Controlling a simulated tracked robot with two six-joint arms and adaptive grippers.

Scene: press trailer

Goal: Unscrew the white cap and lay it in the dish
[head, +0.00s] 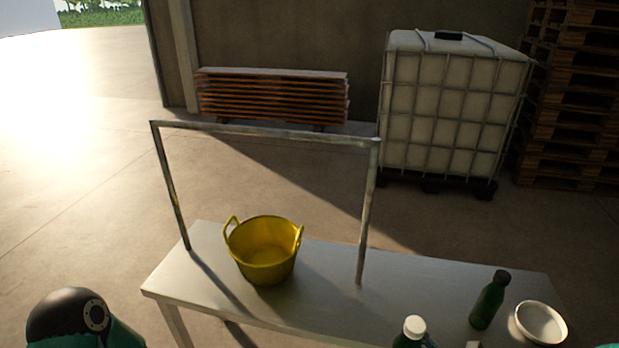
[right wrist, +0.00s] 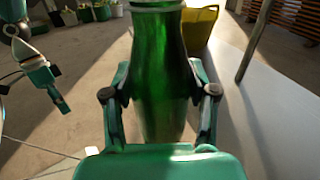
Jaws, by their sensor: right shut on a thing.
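The white cap (head: 414,326) sits on top of a green bottle (head: 404,342) at the bottom edge of the head view. In the right wrist view a green glass bottle (right wrist: 160,75) stands upright between the fingers of my right gripper (right wrist: 160,100), which is shut on it; its top is cut off, so no cap shows there. It appears to be the white-capped bottle. The pale round dish (head: 540,323) is at the table's right end, with nothing seen in it. Part of what looks like my left gripper (right wrist: 45,85) shows at the left of the right wrist view; its jaw state is unclear.
A second green bottle with a dark cap (head: 490,300) stands just left of the dish. A yellow two-handled bucket (head: 265,262) is on the grey table (head: 330,300), near a metal frame (head: 366,215). The table between bucket and bottles is clear.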

